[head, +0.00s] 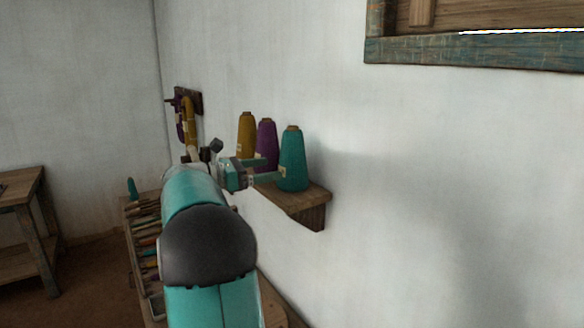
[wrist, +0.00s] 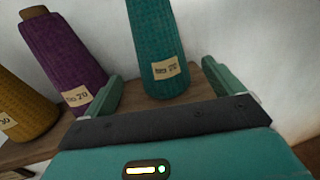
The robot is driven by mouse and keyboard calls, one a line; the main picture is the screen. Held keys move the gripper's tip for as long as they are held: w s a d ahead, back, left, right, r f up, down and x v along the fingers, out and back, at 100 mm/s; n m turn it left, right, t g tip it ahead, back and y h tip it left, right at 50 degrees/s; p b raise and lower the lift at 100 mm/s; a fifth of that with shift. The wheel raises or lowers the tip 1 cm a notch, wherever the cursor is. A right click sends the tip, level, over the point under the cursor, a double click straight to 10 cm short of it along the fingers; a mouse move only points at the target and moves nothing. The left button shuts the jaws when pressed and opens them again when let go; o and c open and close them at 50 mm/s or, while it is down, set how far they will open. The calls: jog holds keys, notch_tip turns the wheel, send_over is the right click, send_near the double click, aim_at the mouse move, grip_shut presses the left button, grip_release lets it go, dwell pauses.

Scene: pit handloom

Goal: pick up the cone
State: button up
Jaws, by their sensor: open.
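Three yarn cones stand upright in a row on a wooden wall shelf: a mustard one (head: 246,135), a purple one (head: 266,143) and a teal one (head: 292,160). The task does not say which cone. My gripper (head: 273,168) is open and empty at the shelf, level with the lower part of the teal cone. In the wrist view, the teal cone (wrist: 156,45) with its pale label is ahead, between the spread fingers (wrist: 160,73). The purple cone (wrist: 62,50) is left of the left finger, and the mustard cone (wrist: 24,112) is farther left. The teal cone's top is cut off there.
The shelf (head: 306,208) is fixed to the white wall. Hanging mustard and purple yarn (head: 189,118) is on a wall rack to the left. Below is a long tray of tools (head: 144,240). A wooden table (head: 22,190) stands far left. The wall right of the shelf is bare.

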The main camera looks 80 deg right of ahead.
aim_at(293, 164)
jog(key=x, duration=0.8)
jog(key=shift+s+r, duration=0.1)
jog(key=shift+r, duration=0.1)
jog(key=shift+c, duration=0.2)
jog(key=c, duration=1.1)
jog(key=shift+c, duration=0.2)
